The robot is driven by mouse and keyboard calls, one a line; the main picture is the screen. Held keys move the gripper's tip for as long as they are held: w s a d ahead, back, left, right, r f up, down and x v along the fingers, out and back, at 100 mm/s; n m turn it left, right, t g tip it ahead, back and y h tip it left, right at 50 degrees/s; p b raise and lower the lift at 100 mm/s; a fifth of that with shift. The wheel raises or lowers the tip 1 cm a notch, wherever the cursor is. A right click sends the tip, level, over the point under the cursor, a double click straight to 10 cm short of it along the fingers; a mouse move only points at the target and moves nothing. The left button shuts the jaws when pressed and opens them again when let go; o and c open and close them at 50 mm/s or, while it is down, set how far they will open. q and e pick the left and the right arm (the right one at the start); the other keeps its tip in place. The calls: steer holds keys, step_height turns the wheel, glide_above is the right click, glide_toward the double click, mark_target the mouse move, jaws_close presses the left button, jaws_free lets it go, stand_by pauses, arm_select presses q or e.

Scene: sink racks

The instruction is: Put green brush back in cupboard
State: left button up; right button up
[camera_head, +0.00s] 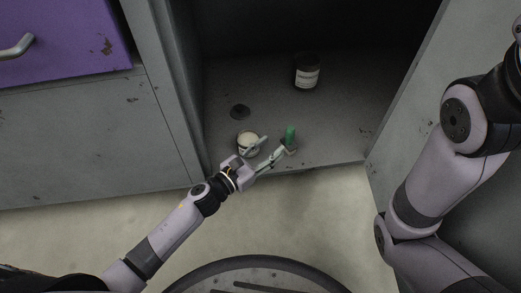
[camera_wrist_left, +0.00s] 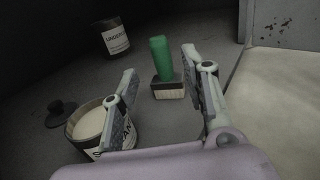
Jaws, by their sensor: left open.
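The green brush (camera_head: 290,137) stands upright on the cupboard floor (camera_head: 330,130), near its front edge. In the left wrist view the brush (camera_wrist_left: 161,62) shows its green handle up and its pale bristles down. My left gripper (camera_head: 274,149) is open and empty, just to the left of the brush in the head view. In the left wrist view the brush appears between the spread fingers and a little beyond them; I see no contact. The cupboard is open in front. My right gripper is out of the picture; only the right arm shows.
A white-topped can (camera_head: 247,141) stands close beside the left gripper, partly hidden by a finger. A dark labelled jar (camera_head: 307,72) stands farther back. A dark round disc with a knob (camera_wrist_left: 61,112) lies left of the can. Cupboard side walls bound both sides.

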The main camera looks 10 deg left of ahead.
arm_select(q)
steer(key=shift+v, duration=1.55)
